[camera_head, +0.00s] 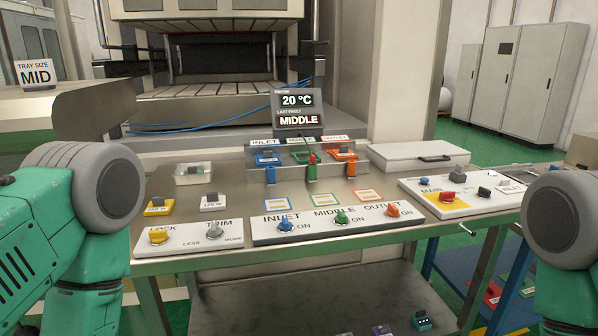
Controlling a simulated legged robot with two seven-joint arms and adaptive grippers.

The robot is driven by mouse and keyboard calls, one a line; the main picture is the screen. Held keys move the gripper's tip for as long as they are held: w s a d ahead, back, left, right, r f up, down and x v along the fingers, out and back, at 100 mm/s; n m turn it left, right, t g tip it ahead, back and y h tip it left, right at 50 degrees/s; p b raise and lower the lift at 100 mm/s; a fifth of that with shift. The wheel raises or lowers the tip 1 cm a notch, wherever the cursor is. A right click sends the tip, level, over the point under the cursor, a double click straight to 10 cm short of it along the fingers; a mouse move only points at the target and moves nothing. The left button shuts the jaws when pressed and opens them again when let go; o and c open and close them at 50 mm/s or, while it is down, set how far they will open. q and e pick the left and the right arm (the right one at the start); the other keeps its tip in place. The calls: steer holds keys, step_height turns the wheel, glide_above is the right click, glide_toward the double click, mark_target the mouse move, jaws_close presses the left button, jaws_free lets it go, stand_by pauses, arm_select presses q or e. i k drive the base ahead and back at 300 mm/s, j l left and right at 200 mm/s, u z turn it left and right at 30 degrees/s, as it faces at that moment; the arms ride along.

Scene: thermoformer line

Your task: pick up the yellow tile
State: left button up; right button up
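The yellow tile (158,206) lies on the left part of the metal work table (180,185). It is a small yellow block with a dark grip on top and a pale label on its front. A similar white tile (213,202) lies just to its right, apart from it. Green and grey parts of my arms show at the left and right edges. Neither of my grippers is in view, and nothing is seen touching the yellow tile.
The lock and trim panel (190,238) is just in front of the tile. A clear box (193,174) stands behind it. The inlet, middle and outlet switch panel (335,223) is to the right. A display (297,107) stands behind the coloured connectors.

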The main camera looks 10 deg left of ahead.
mark_target(158, 207)
steer(key=u, duration=1.05)
